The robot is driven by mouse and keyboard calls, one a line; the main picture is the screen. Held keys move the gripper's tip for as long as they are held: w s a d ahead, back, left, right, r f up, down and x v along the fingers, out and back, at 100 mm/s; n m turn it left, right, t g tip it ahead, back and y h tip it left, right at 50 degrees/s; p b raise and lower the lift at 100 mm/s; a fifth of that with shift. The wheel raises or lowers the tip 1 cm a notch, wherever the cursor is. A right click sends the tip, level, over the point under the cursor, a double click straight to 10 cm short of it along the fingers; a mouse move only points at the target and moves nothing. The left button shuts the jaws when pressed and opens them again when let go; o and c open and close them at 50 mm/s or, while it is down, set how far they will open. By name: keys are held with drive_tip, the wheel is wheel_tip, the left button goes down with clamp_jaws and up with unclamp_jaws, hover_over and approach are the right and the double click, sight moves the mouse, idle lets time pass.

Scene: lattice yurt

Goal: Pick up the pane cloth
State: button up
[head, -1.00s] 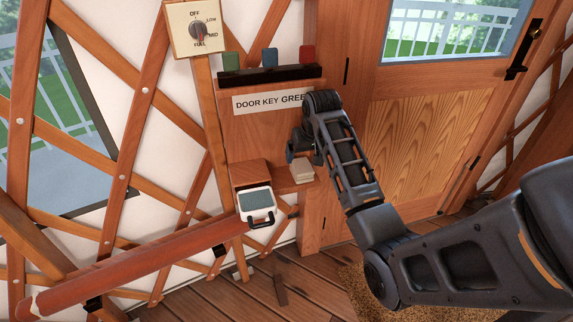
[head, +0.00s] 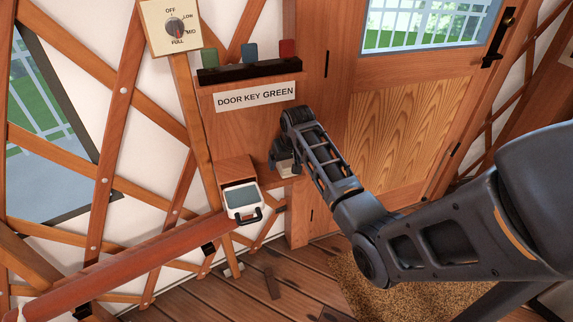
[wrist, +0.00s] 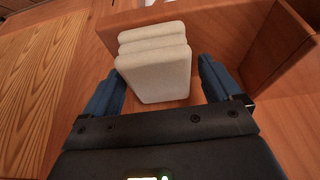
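The pane cloth (wrist: 158,75) is a pale, folded stack on a small wooden shelf. In the wrist view it lies between the two blue fingers of my gripper (wrist: 162,92), with a small gap showing at the fingers' tips. My gripper is open around the near part of the cloth. In the head view the cloth (head: 285,168) shows as a small pale patch, partly hidden by my gripper and wrist.
A handheld device with a grey screen (head: 243,200) sits in a wooden holder left of the shelf. Above are a sign (head: 256,96) and green, blue and red tags in a black rack (head: 250,70). A red-brown rail (head: 130,262) runs at lower left; the door (head: 415,125) is at right.

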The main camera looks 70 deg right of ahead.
drive_tip(key=c, duration=1)
drive_tip(key=shift+o, duration=0.2)
drive_tip(key=shift+r, duration=0.1)
